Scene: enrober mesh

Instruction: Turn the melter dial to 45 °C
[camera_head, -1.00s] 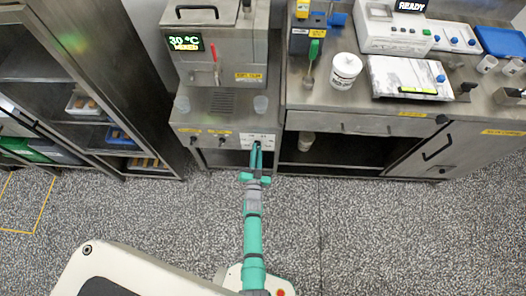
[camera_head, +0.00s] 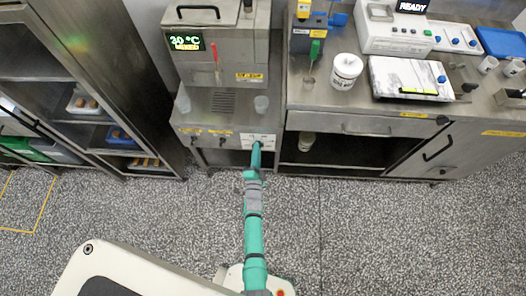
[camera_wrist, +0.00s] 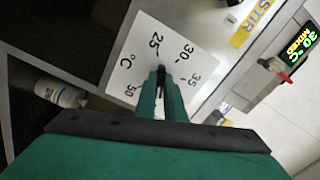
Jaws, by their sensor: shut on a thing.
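The melter (camera_head: 222,100) stands at the upper middle of the head view, and its green display (camera_head: 185,42) reads 30 °C, with a second line like MIXED. A white scale plate (camera_head: 250,138) is on its front panel. In the wrist view the plate (camera_wrist: 135,60) shows 25, 30, 35, 50 and °C; the part behind my fingers is hidden. My gripper (camera_wrist: 163,80) is shut on the small dark melter dial (camera_wrist: 161,69) at the plate's middle. The dial is mostly covered, so its pointer cannot be read. My gripper (camera_head: 257,147) also shows in the head view.
Other knobs (camera_head: 194,142) sit left of the plate. A yellow STIR label (camera_wrist: 250,25) is beside it. A steel counter (camera_head: 335,105) with a white tub (camera_head: 345,72) stands at right, a rack (camera_head: 100,110) at left. A bottle stands on the open shelf below the counter.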

